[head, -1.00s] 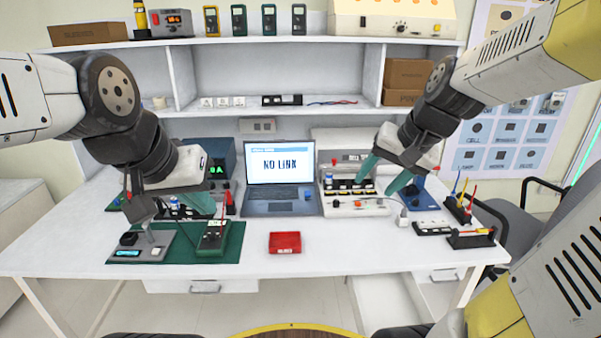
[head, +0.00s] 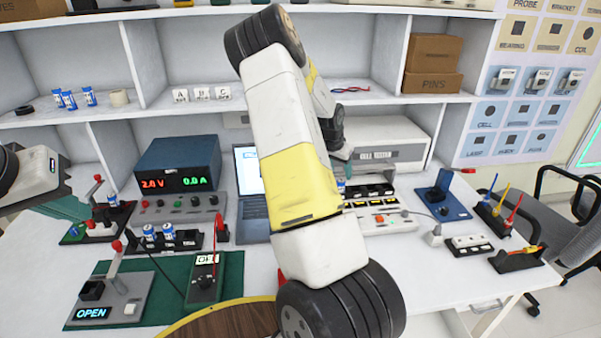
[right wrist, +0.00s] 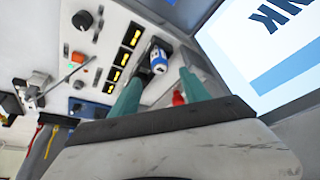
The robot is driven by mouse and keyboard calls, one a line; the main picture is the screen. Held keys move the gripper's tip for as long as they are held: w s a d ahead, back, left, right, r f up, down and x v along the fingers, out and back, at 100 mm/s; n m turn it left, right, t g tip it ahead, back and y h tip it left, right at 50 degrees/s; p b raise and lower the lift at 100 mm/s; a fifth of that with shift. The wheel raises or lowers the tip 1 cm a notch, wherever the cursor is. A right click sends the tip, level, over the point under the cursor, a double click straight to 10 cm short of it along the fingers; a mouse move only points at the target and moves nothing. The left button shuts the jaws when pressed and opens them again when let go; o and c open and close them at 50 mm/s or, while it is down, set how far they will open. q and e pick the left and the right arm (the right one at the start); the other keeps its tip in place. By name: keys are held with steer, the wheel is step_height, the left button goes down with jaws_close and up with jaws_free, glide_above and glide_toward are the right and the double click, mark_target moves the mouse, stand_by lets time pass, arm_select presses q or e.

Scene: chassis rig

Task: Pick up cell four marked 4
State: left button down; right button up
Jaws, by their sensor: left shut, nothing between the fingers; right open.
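A blue and white cell (right wrist: 157,58) stands near a row of black and yellow slots, beyond and between my right gripper's fingers (right wrist: 161,74) in the right wrist view. The fingers are open and apart from it; its number is not readable. In the head view, a small part of this cell (head: 341,185) shows beside my right arm, which hides most of the right gripper. Other cells stand in a black holder (head: 168,232), in a red-levered fixture (head: 112,200) and on the shelf (head: 68,99); their marks are unreadable. My left gripper (head: 65,208) is shut and empty at the left edge.
The laptop (head: 252,185) is partly hidden behind my right arm and lies close to the right gripper. A power supply (head: 178,168) stands left of it. A blue stand (head: 442,200) and probe racks (head: 505,215) are at the right.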

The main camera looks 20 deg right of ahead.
mark_target(341, 181)
steer(key=x, duration=0.7)
steer(key=shift+a+f, duration=0.1)
steer(key=shift+f, duration=0.2)
jaws_close()
